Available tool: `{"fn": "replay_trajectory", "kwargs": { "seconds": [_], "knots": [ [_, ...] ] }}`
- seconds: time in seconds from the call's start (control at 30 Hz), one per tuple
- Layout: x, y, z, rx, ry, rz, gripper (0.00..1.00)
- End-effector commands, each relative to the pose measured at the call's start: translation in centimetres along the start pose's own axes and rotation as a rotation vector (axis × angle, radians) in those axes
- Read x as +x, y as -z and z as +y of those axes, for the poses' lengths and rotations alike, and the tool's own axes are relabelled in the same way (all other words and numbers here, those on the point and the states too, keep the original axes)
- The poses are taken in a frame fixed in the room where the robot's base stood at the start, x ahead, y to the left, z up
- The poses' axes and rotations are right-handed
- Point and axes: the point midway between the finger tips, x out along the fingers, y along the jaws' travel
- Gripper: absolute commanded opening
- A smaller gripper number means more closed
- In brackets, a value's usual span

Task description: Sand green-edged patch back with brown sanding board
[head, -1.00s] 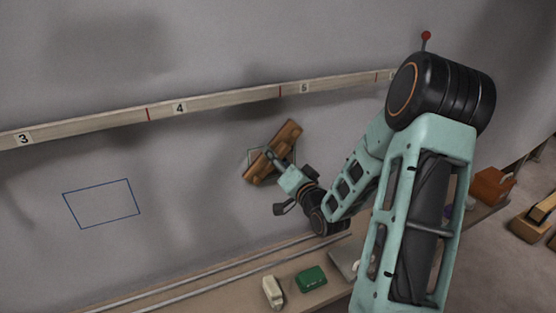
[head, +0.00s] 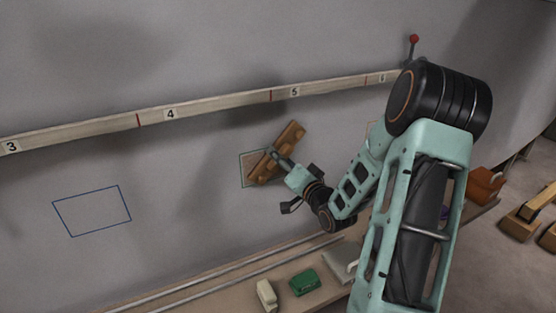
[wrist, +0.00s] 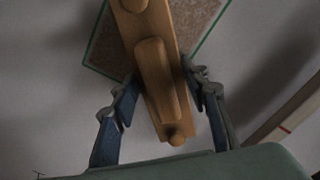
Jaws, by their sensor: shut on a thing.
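The brown wooden sanding board (head: 277,152) is tilted on the wall, in my gripper (head: 284,163). The green-edged patch (head: 247,170) shows to the left of the board in the head view, brownish inside; the board covers its right part. In the wrist view the patch (wrist: 104,45) shows on both sides of the board (wrist: 155,70), speckled brown within a green line. My gripper's fingers (wrist: 160,85) are on either side of the board's raised grip. Whether the board's face touches the wall cannot be told.
A blue-edged outline (head: 92,211) is on the wall at left. A numbered batten (head: 215,107) runs above the patch. Below, a bench (head: 215,291) carries rails, a cream block (head: 266,294) and a green block (head: 304,282). The wall between the two outlines is clear.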

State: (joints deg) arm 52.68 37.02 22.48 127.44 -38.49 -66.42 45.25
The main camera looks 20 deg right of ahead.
Motion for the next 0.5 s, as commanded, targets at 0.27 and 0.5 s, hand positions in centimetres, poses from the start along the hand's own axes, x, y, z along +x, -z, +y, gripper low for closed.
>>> {"fn": "replay_trajectory", "kwargs": {
  "seconds": [0.27,0.5],
  "knots": [
    [0.1,1.9,1.6,-0.003,0.001,0.006,0.2],
    [-0.1,2.7,2.5,-0.003,0.002,0.005,0.2]
  ]
}}
